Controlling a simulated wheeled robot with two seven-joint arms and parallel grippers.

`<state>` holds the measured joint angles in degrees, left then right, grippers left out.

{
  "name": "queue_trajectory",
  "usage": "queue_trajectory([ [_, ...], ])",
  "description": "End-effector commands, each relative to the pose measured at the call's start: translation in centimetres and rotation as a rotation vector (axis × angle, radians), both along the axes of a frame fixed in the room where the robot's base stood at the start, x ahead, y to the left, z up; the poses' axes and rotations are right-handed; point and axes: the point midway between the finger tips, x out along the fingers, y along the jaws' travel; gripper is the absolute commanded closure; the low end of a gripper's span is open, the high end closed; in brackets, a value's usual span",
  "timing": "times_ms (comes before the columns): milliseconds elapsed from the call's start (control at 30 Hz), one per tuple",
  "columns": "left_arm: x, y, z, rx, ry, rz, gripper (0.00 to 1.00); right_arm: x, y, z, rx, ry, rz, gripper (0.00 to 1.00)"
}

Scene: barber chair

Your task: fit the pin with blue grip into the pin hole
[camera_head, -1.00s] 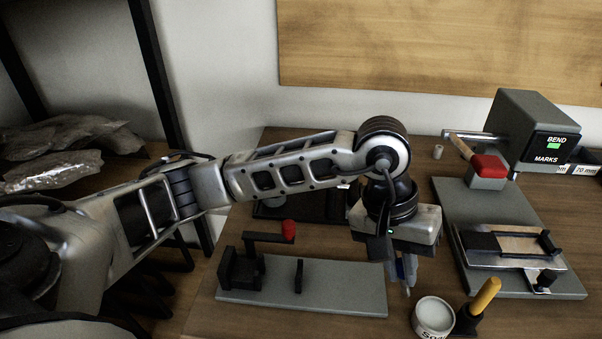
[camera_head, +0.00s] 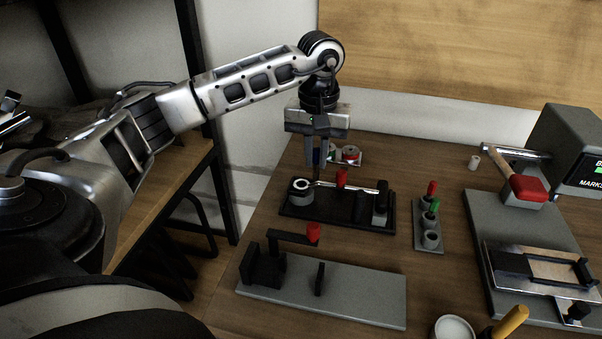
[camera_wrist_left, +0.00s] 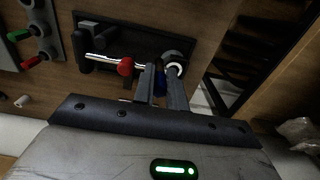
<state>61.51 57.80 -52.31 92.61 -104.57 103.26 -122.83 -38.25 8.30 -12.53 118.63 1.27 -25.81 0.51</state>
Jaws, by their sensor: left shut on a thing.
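My left gripper (camera_head: 316,160) points down above the left end of a black fixture (camera_head: 335,211). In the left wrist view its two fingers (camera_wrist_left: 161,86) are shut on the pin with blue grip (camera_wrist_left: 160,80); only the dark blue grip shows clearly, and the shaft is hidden. The fixture carries a pale ring on a round post (camera_head: 301,187), a bright rod and a red knob (camera_head: 341,178). In the wrist view the ring (camera_wrist_left: 174,69) lies close to the fingertips. I cannot make out the pin hole itself. My right gripper is not in view.
A grey rack (camera_head: 428,228) with a red and a green grip stands to the right. A grey plate (camera_head: 350,293) with black stands and a red-tipped arm lies in front. The bending device (camera_head: 515,225) is at far right. Small coloured items (camera_head: 350,155) sit behind the gripper.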

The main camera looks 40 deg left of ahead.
Motion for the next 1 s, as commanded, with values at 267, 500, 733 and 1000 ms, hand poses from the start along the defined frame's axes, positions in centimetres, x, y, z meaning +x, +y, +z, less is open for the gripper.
queue_trajectory([
  [267,1.1,4.1,-4.5,0.001,0.003,0.000,1.00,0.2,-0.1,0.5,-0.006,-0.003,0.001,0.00],
  [500,1.5,5.4,-6.2,-0.001,0.002,0.000,1.00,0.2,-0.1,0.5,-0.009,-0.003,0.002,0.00],
  [733,1.4,5.4,-9.4,-0.002,0.007,-0.004,1.00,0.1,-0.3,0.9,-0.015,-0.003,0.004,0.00],
  [1000,1.4,5.2,-10.0,-0.004,0.007,-0.007,0.79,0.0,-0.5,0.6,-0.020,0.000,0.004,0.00],
])
